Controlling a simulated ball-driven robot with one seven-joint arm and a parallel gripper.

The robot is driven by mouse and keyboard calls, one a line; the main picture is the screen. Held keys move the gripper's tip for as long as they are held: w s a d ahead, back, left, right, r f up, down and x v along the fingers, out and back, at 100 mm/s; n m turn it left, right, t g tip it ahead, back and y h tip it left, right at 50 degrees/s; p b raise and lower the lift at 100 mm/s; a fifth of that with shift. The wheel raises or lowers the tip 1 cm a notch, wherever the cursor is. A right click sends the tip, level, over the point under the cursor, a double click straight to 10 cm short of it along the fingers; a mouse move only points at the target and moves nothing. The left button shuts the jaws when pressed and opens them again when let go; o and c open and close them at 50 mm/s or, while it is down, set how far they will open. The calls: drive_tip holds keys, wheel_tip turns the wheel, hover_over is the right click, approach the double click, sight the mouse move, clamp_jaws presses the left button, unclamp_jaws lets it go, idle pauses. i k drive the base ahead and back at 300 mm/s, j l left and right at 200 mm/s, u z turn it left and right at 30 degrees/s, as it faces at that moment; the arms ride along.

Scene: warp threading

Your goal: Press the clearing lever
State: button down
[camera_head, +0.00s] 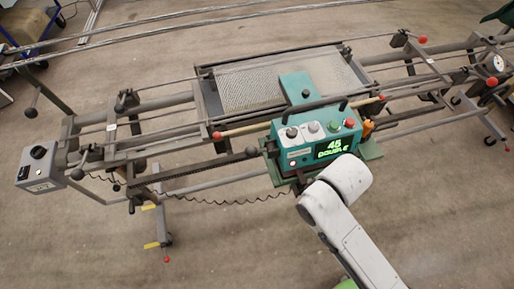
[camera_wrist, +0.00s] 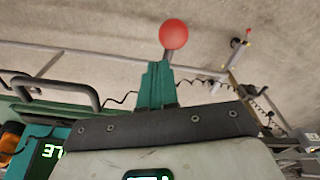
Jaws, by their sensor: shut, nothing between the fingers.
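In the wrist view a red ball knob (camera_wrist: 173,34) stands just past the tips of my gripper (camera_wrist: 160,65); it looks like the clearing lever's knob. Its stem is mostly hidden behind the fingers, and I cannot tell whether they touch it. My gripper's teal fingers are together and empty. In the head view my white wrist hides my gripper and this knob.
The long metal frame with rails (camera_head: 165,105) spans the head view. A mesh panel (camera_head: 245,88) lies behind the box. A wooden rod with red ends (camera_head: 245,129) crosses in front of it. A grey switch box (camera_head: 41,166) hangs at far left. Open floor (camera_head: 240,235) lies in front.

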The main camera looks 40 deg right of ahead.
sight(252, 152)
drive_tip(key=k+l, duration=0.1)
drive_tip(key=k, duration=0.15)
drive_tip(key=k+l+u, duration=0.2)
drive_tip(key=l+u, duration=0.15)
drive_tip(key=u, duration=0.2)
drive_tip(key=l+u, duration=0.15)
drive_tip(key=u, duration=0.2)
drive_tip(key=l+u, duration=0.15)
drive_tip(key=u, duration=0.2)
